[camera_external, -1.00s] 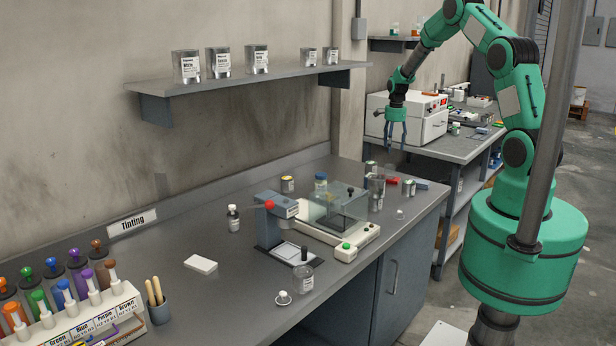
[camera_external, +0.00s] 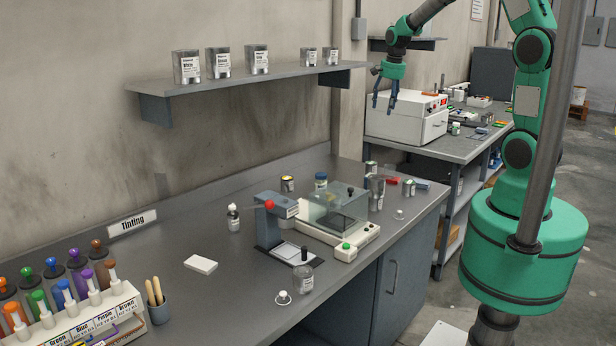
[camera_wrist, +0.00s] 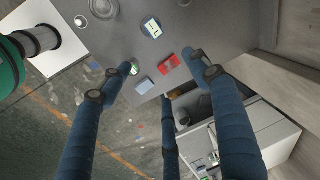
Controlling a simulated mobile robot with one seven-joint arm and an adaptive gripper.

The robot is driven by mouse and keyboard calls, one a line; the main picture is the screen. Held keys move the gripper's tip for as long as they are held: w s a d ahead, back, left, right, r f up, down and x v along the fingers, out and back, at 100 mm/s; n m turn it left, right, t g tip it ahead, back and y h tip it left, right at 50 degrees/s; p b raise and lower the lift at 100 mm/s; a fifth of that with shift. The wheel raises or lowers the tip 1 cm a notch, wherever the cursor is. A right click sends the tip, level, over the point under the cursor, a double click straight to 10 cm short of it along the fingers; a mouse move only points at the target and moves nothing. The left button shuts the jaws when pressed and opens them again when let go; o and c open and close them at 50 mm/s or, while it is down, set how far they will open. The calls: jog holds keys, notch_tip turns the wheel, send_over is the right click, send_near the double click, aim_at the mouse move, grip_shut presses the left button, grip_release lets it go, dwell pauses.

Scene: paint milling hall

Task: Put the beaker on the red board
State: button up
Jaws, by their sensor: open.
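The beaker (camera_external: 377,190) looks like a clear glass vessel standing upright at the right end of the bench. From above, it also seems to show as a glass ring at the top of the wrist view (camera_wrist: 103,8). The red board (camera_external: 392,181) is a small flat red piece just beyond the beaker, and it shows in the wrist view (camera_wrist: 170,66). My gripper (camera_external: 384,105) is open and empty, high above and beyond the bench's right end, in front of the white machine. Its blue fingers (camera_wrist: 155,88) are spread in the wrist view.
A blue piece (camera_external: 421,184) lies beside the red board, with small labelled jars (camera_external: 409,187) close by. The balance (camera_external: 340,232) with clear panels stands left of the beaker. A shelf (camera_external: 250,79) with cans is on the wall. A white machine (camera_external: 406,117) stands on the farther bench.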

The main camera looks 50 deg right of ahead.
jog(key=s+a+r+n+t, duration=0.2)
jog(key=s+a+r+n, duration=0.5)
jog(key=s+a+r, duration=0.75)
jog(key=s+a+n+t, duration=0.1)
jog(key=s+a+n, duration=0.2)
jog(key=s, duration=0.5)
jog(key=s+a+n, duration=0.4)
jog(key=s+a, duration=0.2)
jog(key=s, duration=0.3)
jog(key=shift+a+f+t+y, duration=0.3)
jog(key=shift+f+t, duration=0.1)
notch_tip(320, 180, down, 9)
jog(key=b, duration=0.9)
jog(key=shift+o, duration=0.3)
